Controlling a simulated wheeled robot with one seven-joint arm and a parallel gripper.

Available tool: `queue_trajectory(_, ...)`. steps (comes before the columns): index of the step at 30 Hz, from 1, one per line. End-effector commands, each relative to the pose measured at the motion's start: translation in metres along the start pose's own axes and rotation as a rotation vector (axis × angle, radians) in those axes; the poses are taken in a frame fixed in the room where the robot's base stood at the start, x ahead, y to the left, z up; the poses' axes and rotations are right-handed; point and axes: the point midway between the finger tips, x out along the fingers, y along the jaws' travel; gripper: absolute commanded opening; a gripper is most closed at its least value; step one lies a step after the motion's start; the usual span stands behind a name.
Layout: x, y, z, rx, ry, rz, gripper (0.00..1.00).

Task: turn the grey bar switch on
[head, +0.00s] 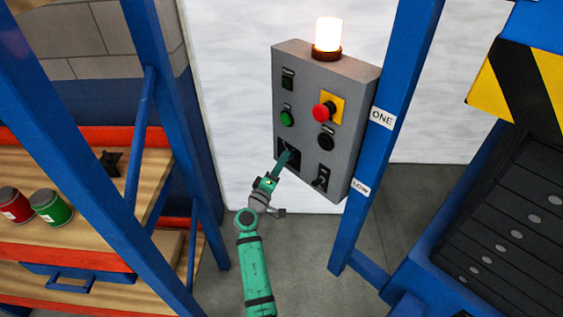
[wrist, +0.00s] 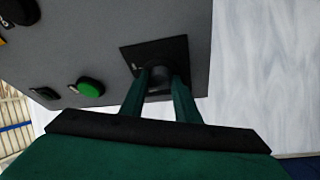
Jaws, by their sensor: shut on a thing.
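The grey control panel (head: 325,110) stands upright in the head view. The bar switch (head: 294,152) sits on a square black plate low on the panel's left side, partly hidden by my gripper. My gripper (head: 285,159) reaches up to it from below. In the wrist view, my gripper's two green fingers (wrist: 160,82) stand on either side of the switch's dark middle (wrist: 160,52) and are shut on it. The bar itself is mostly hidden between the fingers, and its setting cannot be made out.
The panel also carries a green button (head: 287,118), a red mushroom button (head: 323,111), a black knob (head: 325,142) and a small lever switch (head: 321,178). The lamp (head: 328,35) on top glows. A blue post (head: 385,120) stands close to the panel's right.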

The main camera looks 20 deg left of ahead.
Motion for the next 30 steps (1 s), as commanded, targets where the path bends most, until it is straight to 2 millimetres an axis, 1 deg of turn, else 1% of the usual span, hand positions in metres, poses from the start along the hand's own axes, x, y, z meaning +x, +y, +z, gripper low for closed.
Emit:
queue_trajectory(1,0.0006,-0.0022,0.0034,0.031,-0.006,0.013,0.07)
queue_trajectory(18,-0.0006,-0.0079,0.0004,0.458,-0.006,0.191,0.06)
queue_trajectory(24,-0.0005,-0.0085,-0.0003,0.559,-0.006,0.232,0.06)
queue_trajectory(30,-0.0007,-0.0095,-0.0002,0.615,-0.007,0.253,0.06)
